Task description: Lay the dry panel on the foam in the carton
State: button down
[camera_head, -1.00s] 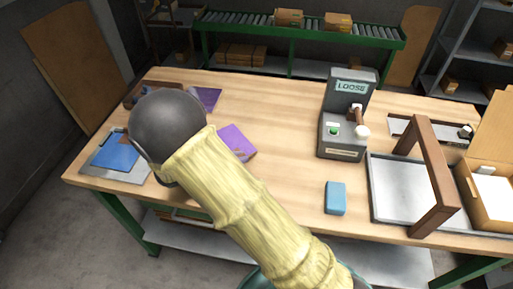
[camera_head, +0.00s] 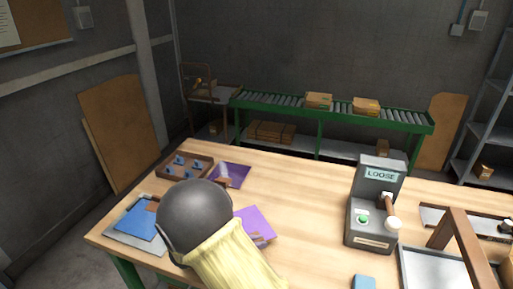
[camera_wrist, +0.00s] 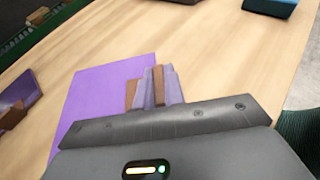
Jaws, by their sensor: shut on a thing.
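My gripper (camera_wrist: 153,88) is shut on a brown grip piece at the edge of a purple panel (camera_wrist: 100,98). This panel also shows in the head view (camera_head: 252,217), to the right of my dark wrist. I cannot tell whether it rests on the table or is slightly raised. A second purple panel (camera_head: 235,171) with a brown grip lies behind it. A blue panel (camera_head: 138,220) lies at the left. Which panel is dry cannot be told. Only a sliver of the carton (camera_head: 508,268) shows at the lower right edge; its foam is out of view.
A brown tray (camera_head: 203,179) with several small blue pieces stands behind my wrist. A grey machine (camera_head: 370,218) labelled LOOSE stands right of centre. A brown arch (camera_head: 470,245) over a metal tray (camera_head: 425,272) and a blue block (camera_head: 363,283) are at the right. The middle table is clear.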

jog(key=shift+w+d+r+p, duration=0.15)
jog(key=shift+w+d+p, duration=0.1)
jog(key=shift+d+p, duration=0.35)
jog(key=shift+n+t+y, duration=0.5)
jog(key=shift+n+t, duration=0.3)
jog(key=shift+n, duration=0.1)
jog(key=d+p, duration=0.2)
jog(key=w+d+p, duration=0.1)
jog(key=d+p, duration=0.1)
jog(key=p, duration=0.1)
jog(key=d+p, duration=0.2)
jog(key=d, duration=0.1)
jog(key=shift+w+p, duration=0.35)
jog(key=shift+t, duration=0.3)
jog(key=d+p, duration=0.1)
jog(key=d, duration=0.1)
jog(key=s+d+f+p, duration=0.1)
jog(key=d+p, duration=0.1)
jog(key=s+d+p, duration=0.1)
jog(key=d+p, duration=0.1)
jog(key=d, duration=0.1)
jog(key=shift+s+f, duration=0.2)
jog(key=shift+f, duration=0.2)
jog(key=shift+f+y, duration=0.1)
jog(key=shift+y, duration=0.2)
jog(key=shift+d+n, duration=0.15)
jog(key=shift+n, duration=0.25)
